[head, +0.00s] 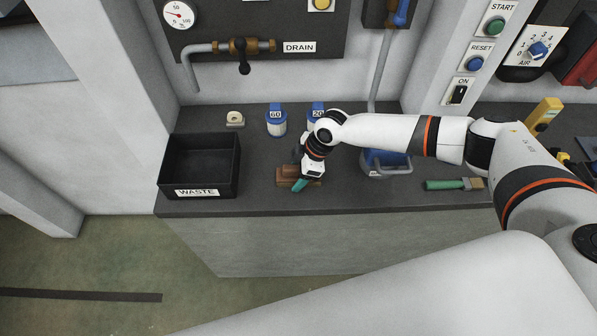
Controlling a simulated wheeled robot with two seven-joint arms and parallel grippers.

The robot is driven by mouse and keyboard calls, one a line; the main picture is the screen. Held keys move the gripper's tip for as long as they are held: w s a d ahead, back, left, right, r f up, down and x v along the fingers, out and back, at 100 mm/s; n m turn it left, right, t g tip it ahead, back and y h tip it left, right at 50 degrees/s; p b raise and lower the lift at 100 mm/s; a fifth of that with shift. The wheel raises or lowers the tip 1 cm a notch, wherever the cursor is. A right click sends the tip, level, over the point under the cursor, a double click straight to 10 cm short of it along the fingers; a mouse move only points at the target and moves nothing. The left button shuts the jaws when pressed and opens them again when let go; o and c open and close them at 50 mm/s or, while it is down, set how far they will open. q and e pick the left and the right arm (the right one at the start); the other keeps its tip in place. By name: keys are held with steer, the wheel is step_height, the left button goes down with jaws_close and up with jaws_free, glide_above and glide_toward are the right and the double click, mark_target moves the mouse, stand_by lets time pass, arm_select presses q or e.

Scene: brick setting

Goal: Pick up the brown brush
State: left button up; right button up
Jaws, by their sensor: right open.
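A brown block-shaped thing (285,171), which looks like the brown brush, lies on the dark bench top right of the black waste box. My right gripper (301,184) points down over its right part and hides some of it. The gripper is open, with a teal part showing at its tip. I cannot tell whether the fingers touch the brown thing. My left gripper is not in view.
The black WASTE box (199,193) stands at the left end of the bench (345,200). Jars marked 60 (276,123) and 20 (315,113) stand behind the gripper. A blue-grey container (385,164) and a green-handled tool (446,184) are to the right.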

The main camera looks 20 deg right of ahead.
steer(key=shift+c, duration=0.4)
steer(key=c, duration=1.1)
steer(key=shift+r+b, duration=1.2)
steer(key=shift+r, duration=3.85)
